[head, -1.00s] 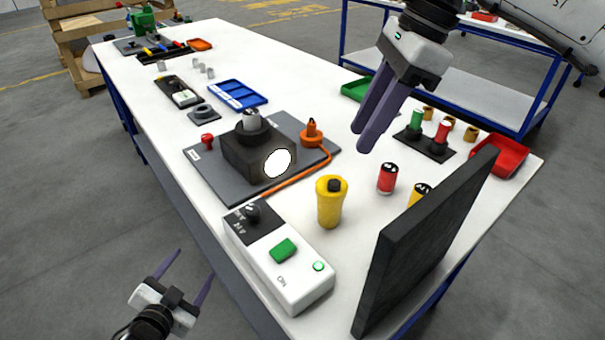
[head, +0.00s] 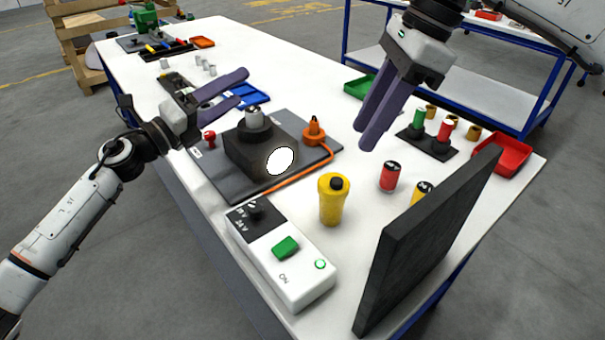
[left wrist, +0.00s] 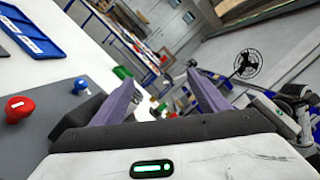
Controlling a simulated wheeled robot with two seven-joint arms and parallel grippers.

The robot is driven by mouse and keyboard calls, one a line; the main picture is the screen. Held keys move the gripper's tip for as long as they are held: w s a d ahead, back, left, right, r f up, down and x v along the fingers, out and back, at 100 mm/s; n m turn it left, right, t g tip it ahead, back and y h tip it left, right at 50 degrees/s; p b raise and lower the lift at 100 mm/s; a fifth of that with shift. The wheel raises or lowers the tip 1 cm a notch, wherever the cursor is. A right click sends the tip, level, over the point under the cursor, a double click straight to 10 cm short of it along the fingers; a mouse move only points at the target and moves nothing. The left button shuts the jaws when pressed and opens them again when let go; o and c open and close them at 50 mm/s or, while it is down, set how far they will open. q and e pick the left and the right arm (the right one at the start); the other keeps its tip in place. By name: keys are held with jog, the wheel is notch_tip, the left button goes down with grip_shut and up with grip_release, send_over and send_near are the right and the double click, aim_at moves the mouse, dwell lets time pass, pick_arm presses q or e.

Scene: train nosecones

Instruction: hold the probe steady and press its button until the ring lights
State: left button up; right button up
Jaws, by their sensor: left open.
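A yellow upright body with a black cap (head: 333,200), which looks like the probe, stands on the white table in the head view. I see no lit ring on it. My left gripper (head: 243,87) is open and empty over the table's left side, near the blue tray and left of the black block. Its two fingers stand wide apart in the left wrist view (left wrist: 165,95). My right gripper (head: 364,138) hangs above the table, behind and right of the yellow body. Its fingers look apart with nothing between them.
A black block with a glowing white disc (head: 280,160) sits on a grey plate with a red knob (head: 209,138) and a corded orange piece (head: 313,132). A white switch box (head: 300,275) and a tall black panel (head: 425,245) stand in front. Red cylinder (head: 390,177) stands right.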

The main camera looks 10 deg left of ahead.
pick_arm(q)
jog(key=s+d+m+g+h, duration=0.3)
jog(key=s+d+m+g, duration=0.15)
jog(key=d+m, duration=0.45)
jog(key=m+g+y, duration=0.2)
jog(key=m+g, duration=0.6)
jog(key=m, duration=0.2)
send_near(332, 202)
jog(key=w+d, duration=0.4)
jog(key=x, duration=0.9)
jog(key=shift+d, duration=0.4)
